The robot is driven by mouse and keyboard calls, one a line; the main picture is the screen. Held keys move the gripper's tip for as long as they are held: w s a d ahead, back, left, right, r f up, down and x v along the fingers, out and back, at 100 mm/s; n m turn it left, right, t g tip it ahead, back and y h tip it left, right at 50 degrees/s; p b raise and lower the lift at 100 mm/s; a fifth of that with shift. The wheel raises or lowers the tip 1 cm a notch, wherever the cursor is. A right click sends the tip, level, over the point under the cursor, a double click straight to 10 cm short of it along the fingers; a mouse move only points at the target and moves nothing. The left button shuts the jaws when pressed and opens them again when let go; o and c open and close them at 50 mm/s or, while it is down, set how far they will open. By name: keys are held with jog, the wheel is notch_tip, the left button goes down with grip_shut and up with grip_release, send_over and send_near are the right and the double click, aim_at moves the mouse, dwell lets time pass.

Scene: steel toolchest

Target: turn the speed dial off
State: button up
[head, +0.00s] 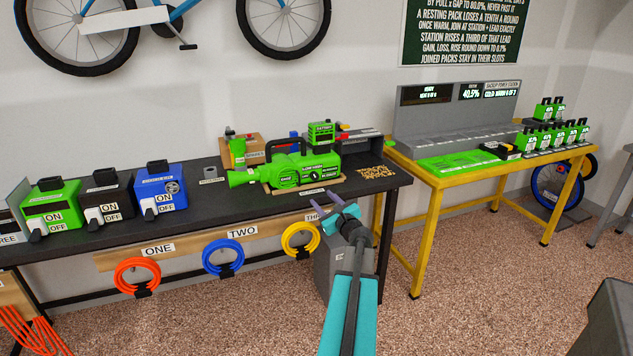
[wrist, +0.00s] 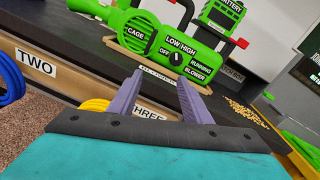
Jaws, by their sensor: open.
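The green blower (head: 300,170) lies on its stand on the dark bench, and it also fills the top of the wrist view (wrist: 150,32). Its small black speed dial (wrist: 178,58) sits on the side facing me, with OFF to its left and LOW and HIGH above. The dial's mark is too small to read surely. RUNNING and BLOWER labels are to its right. My gripper (head: 324,206) is in front of the bench edge, below the blower and apart from it. In the wrist view its purple fingers (wrist: 160,78) are open and empty, below the dial.
A green battery box (head: 320,133) stands behind the blower. Green, black and blue ON/OFF boxes, the blue one (head: 161,190) nearest, stand to the left. Coiled hoses, one yellow (head: 300,239), hang on the bench front. A yellow table (head: 455,180) is at right.

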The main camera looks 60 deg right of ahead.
aim_at(315, 178)
jog(key=shift+s+d+r+m+h, duration=0.45)
jog(key=shift+s+d+r, duration=0.35)
jog(key=shift+s+d, duration=0.25)
jog(key=shift+w, duration=0.15)
jog(key=shift+p+x, duration=0.85)
jog(key=shift+x, duration=5.9)
jog(key=shift+f, duration=0.15)
jog(key=c, duration=1)
